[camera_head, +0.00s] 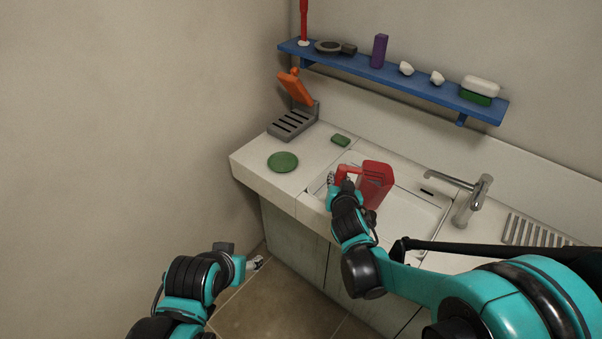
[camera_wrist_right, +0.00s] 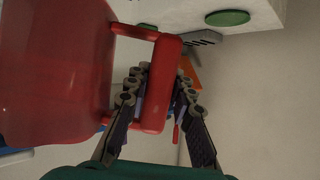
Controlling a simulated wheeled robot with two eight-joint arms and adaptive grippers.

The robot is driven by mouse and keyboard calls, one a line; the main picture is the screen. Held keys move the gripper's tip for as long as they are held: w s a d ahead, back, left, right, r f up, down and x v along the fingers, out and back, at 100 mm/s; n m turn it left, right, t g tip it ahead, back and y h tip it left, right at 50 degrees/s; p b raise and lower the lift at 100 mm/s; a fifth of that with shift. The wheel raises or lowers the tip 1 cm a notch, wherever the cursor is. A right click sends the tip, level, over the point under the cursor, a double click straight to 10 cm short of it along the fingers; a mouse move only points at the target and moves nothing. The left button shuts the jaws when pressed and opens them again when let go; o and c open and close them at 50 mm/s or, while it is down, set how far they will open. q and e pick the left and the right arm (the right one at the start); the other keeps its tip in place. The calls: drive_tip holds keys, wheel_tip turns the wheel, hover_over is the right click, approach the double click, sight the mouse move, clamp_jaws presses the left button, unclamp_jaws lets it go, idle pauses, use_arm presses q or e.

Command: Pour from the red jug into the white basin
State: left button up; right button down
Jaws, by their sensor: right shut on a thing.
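The red jug (camera_head: 376,182) is over the white basin (camera_head: 413,213) set into the counter, and it hides part of the basin. The jug looks roughly upright in the head view. My right gripper (camera_head: 335,182) is shut on the jug's handle. In the right wrist view the gripper (camera_wrist_right: 158,88) has its two fingers on either side of the red handle, with the jug body (camera_wrist_right: 50,75) filling the left. My left gripper (camera_head: 257,263) is low over the floor, left of the counter front, away from the jug. Its fingers are too small to read.
A chrome tap (camera_head: 472,198) stands at the basin's right. A blue shelf (camera_head: 390,75) with several small items hangs behind.

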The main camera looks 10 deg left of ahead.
drive_tip(key=w+a+m+y+b, duration=0.3)
drive_tip(key=w+a+y, duration=0.2)
drive_tip(key=a+y, duration=0.1)
drive_tip(key=shift+a+m+y, duration=0.3)
drive_tip(key=shift+a+m, duration=0.1)
drive_tip(key=shift+a, duration=0.45)
drive_tip(key=shift+r, duration=0.1)
drive_tip(key=shift+d+r+m, duration=0.25)
drive_tip(key=shift+d+m, duration=0.05)
idle(0.9)
drive_tip(key=shift+w+d+r+m+y, duration=0.15)
drive_tip(key=shift+d+r+m+y, duration=0.2)
drive_tip(key=shift+d+r+m, duration=0.3)
drive_tip(key=shift+w+d+r+m+y, duration=0.15)
drive_tip(key=shift+d+r+m+y, duration=0.25)
drive_tip(key=shift+d+r, duration=0.35)
idle(3.9)
